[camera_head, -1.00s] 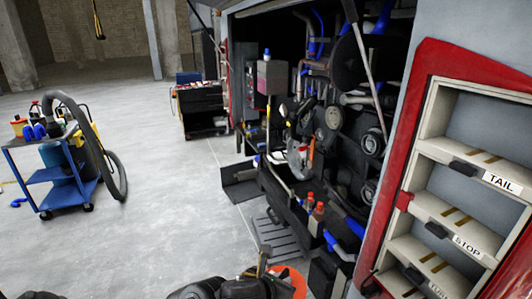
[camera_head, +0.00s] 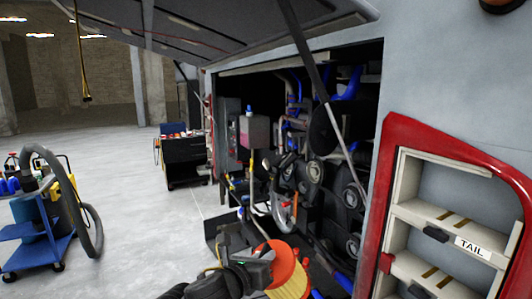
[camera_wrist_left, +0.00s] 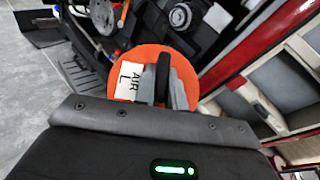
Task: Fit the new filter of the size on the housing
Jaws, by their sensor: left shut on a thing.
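My left gripper (camera_head: 262,256) is shut on a round filter with an orange end cap and yellow side (camera_head: 291,284), at the bottom middle of the head view. In the left wrist view the filter's orange cap (camera_wrist_left: 147,58) faces me, with a white label (camera_wrist_left: 130,77) reading "AIR L". The left fingers (camera_wrist_left: 165,85) are at a dark upright part in the middle of the cap. The filter is held in front of the open engine bay (camera_head: 318,150). I cannot make out which part there is the filter housing. My right gripper is not in view.
A blue cart (camera_head: 38,232) with a hose is at left. A dark workbench (camera_head: 184,160) stands behind. The floor between is clear.

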